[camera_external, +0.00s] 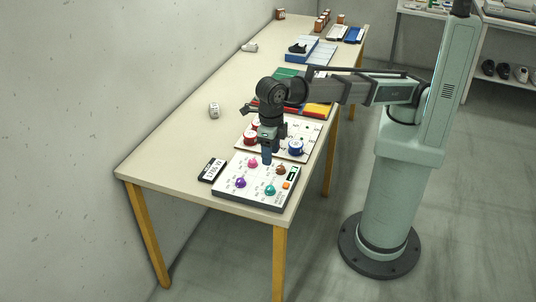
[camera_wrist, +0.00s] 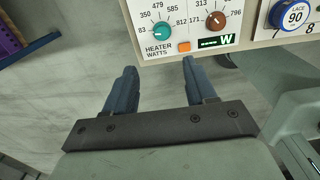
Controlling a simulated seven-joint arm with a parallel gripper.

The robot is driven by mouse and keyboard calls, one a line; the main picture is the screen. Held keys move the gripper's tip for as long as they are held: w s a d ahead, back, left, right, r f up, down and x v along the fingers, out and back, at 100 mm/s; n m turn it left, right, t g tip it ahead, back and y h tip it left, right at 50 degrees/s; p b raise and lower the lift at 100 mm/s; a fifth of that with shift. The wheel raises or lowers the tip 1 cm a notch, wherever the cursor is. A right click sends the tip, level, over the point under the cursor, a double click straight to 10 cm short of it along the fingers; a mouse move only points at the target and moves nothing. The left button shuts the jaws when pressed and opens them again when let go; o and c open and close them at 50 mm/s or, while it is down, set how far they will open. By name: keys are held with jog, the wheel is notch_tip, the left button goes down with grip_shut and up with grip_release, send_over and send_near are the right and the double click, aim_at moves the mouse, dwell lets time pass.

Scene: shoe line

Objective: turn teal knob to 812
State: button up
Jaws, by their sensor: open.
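The teal knob (camera_external: 270,189) sits on the front part of a white control panel (camera_external: 232,191) on the table. In the wrist view the teal knob (camera_wrist: 163,31) is at the top, above the words HEATER WATTS. Its printed scale runs from 83 at the left through 350, 479 and 585 to 812 at the right. The knob's pointer is too small to read surely. My gripper (camera_external: 266,158) hangs over the panel, pointing down. In the wrist view my gripper (camera_wrist: 158,68) is open and empty, its fingers apart from the teal knob.
A brown knob (camera_wrist: 216,20), an orange button (camera_wrist: 184,47) and a small display marked W are near the teal knob. Pink (camera_external: 252,163) and purple (camera_external: 240,182) knobs share the panel. A board with a blue dial (camera_external: 296,147) stands behind. A black-and-white label box (camera_external: 212,170) lies left.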

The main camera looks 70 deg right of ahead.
send_near(270, 187)
notch_tip(270, 187, down, 8)
dwell(0.7)
grip_shut()
dwell(0.5)
